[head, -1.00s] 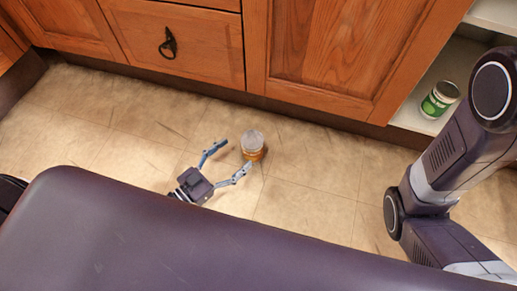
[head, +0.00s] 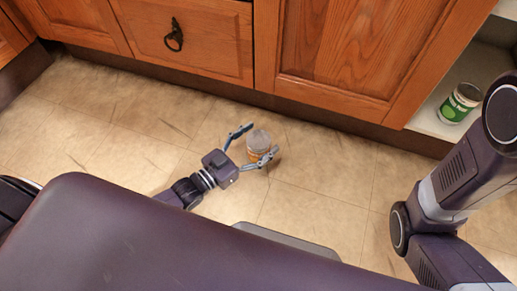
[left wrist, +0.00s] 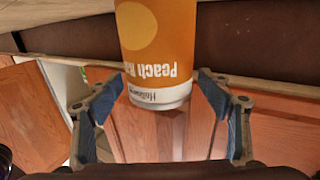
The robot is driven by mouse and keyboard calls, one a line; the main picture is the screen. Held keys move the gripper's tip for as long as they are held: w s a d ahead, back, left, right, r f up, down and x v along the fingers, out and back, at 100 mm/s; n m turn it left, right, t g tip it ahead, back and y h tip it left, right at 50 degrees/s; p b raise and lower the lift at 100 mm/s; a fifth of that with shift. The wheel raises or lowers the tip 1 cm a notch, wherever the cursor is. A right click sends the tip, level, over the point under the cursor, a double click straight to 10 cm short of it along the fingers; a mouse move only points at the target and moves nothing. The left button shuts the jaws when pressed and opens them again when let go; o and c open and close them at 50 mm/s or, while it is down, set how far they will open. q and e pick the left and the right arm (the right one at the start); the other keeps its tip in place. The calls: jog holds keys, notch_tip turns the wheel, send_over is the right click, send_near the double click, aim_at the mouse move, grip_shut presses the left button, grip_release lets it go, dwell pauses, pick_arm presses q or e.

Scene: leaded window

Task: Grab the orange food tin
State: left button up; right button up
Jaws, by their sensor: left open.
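The orange food tin (head: 259,142) stands on the tiled floor in front of the wooden cabinets, its silvery lid facing up in the head view. My left gripper (head: 254,143) is open, with its fingers reaching to either side of the tin. In the left wrist view the tin (left wrist: 156,45) shows upside down with "Peach" lettering, between and beyond the tips of the open left gripper (left wrist: 162,90). I cannot tell whether a finger touches it. Part of the tin's orange side is hidden by a finger in the head view. My right gripper is out of view.
Wooden cabinet doors (head: 343,50) and a drawer with a dark handle (head: 174,35) line the back. The floor (head: 130,158) around the tin is clear.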

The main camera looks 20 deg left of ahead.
pick_arm(q)
jog(key=c, duration=1.5)
jog(key=shift+r, duration=0.1)
jog(key=shift+c, duration=1)
